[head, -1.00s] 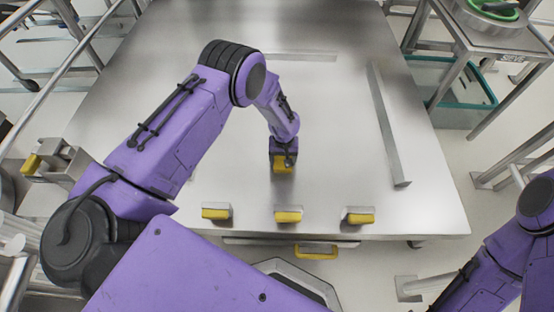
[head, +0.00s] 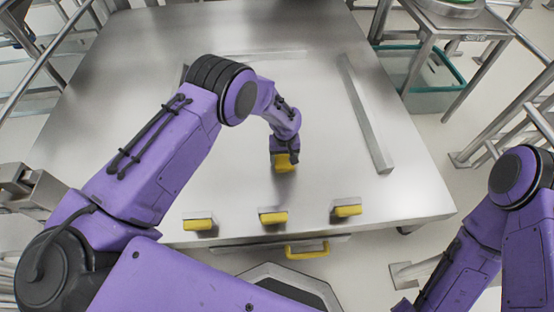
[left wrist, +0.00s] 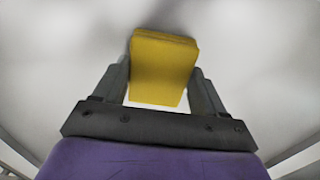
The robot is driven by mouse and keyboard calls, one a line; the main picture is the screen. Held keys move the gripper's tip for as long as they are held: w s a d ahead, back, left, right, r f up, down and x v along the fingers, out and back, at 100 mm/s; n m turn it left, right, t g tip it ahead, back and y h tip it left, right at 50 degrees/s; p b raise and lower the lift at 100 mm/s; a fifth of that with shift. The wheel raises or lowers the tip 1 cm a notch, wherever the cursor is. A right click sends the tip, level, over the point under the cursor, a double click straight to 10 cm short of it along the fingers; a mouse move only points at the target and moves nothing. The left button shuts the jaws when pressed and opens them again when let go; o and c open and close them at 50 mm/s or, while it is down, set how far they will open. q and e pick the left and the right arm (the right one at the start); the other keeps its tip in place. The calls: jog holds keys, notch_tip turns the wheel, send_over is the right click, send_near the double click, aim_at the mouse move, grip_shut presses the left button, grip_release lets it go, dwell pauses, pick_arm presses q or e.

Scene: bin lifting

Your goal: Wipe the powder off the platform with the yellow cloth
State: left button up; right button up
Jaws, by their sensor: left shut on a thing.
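The platform (head: 320,110) is a broad, shiny steel top in the head view. The yellow cloth (head: 284,163) is a thick folded pad, held over the front middle of the platform. My left gripper (head: 284,152) points down and is shut on the cloth. In the left wrist view the cloth (left wrist: 163,65) sits between the two dark fingers and extends past their tips, at or very near the pale surface. I cannot make out any powder on the platform. My right arm shows at the right edge, but its gripper is out of view.
Several metal blocks with yellow fronts, such as one (head: 273,218), line the platform's front edge. A yellow handle (head: 307,250) is below that edge. A long metal bar (head: 367,115) lies on the right, another (head: 265,54) at the back. A teal-rimmed bin (head: 425,88) stands beyond the right side.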

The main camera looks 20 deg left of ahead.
aim_at(303, 162)
pick_arm(q)
jog(key=shift+d+f, duration=0.1)
jog(key=shift+d, duration=0.1)
jog(key=shift+w+d+f+b, duration=0.1)
jog(key=shift+w+d+b, duration=0.25)
jog(key=shift+d, duration=0.3)
jog(key=shift+w+d+b, duration=0.25)
jog(key=shift+d+b, duration=0.2)
jog(key=shift+d, duration=0.15)
jog(key=shift+w+d, duration=0.2)
jog(key=shift+d, duration=0.15)
jog(key=shift+w+d+b, duration=0.4)
jog(key=shift+d+b, duration=0.35)
jog(key=shift+d, duration=0.05)
jog(key=shift+w+d+r+b, duration=0.25)
jog(key=shift+w+d+b, duration=0.1)
jog(key=shift+d, duration=0.25)
jog(key=shift+f, duration=0.1)
